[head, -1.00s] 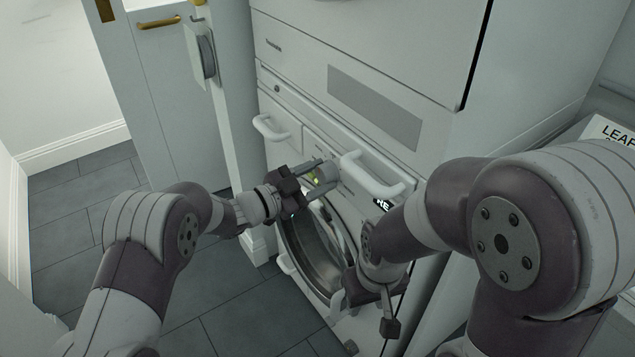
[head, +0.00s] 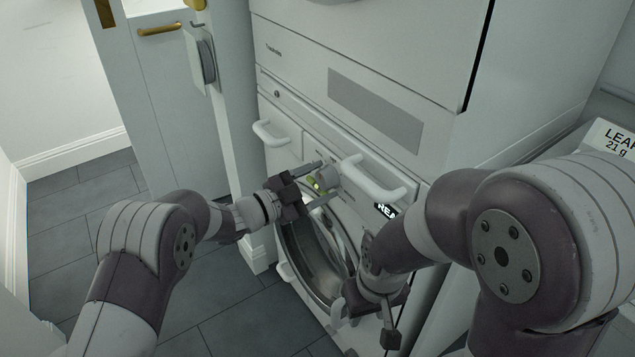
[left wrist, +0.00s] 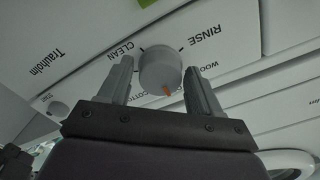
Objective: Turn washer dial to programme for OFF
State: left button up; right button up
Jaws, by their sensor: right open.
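The washer dial (head: 327,178) is a pale round knob on the washer's front panel, above the round door. In the left wrist view the dial (left wrist: 160,70) has an orange mark pointing down, towards the partly covered COTTON label. CLEAN and RINSE are printed on its upper left and upper right; I cannot read an OFF label. My left gripper (head: 316,183) is open, with one finger on each side of the dial; it also shows in the left wrist view (left wrist: 160,88), with narrow gaps at most. My right gripper (head: 368,322) is open and empty, low in front of the washer.
The round washer door (head: 312,262) lies below the dial. A white bar handle (head: 372,180) sticks out just right of the dial, and another handle (head: 270,133) is to the left. A cabinet door (head: 175,90) stands at the left. The tiled floor (head: 75,225) is clear.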

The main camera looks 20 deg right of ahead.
pick_arm(q)
jog(key=shift+o, duration=0.2)
jog(key=shift+a, duration=0.15)
jog(key=p+v, duration=0.2)
jog(key=v, duration=1)
jog(key=shift+a, duration=0.2)
jog(key=shift+s, duration=0.1)
